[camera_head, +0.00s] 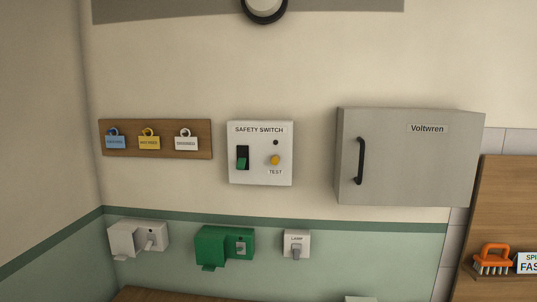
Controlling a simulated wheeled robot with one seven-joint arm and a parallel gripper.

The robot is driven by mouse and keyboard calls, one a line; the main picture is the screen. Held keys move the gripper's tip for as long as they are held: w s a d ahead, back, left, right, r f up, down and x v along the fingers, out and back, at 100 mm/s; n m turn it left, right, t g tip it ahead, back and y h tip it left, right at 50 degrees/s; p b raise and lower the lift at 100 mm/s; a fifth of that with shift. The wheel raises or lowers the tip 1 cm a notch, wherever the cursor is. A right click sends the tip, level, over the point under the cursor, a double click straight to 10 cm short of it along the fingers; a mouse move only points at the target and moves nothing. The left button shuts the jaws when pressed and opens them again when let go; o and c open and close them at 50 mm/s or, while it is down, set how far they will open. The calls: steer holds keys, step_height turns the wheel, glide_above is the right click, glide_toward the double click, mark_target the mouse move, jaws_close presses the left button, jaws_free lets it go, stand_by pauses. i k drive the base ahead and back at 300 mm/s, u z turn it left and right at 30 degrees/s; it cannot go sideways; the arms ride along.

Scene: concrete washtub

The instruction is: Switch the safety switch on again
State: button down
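The safety switch (260,171) is a white box on the wall, labelled "SAFETY SWITCH", in the middle of the head view. Its green rocker lever (242,162) sits in a black slot on the left of the box, with the green part at the lower end of the slot. A yellow button (275,160) marked "TEST" is on its right, below a small dark round spot (276,142). My gripper does not show in this view.
A grey cabinet (405,180) labelled "Voltwren" juts out right of the switch. A wooden tag board (196,150) hangs to the left. Below are a white socket (122,240), a green socket (213,245) and a lamp switch (296,243). An orange brush (492,257) is at the lower right.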

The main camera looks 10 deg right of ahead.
mark_target(241, 163)
steer(key=u, duration=0.55)
steer(key=k, duration=0.65)
steer(key=u, duration=1.1)
steer(key=i, duration=1.45)
steer(key=z, duration=0.65)
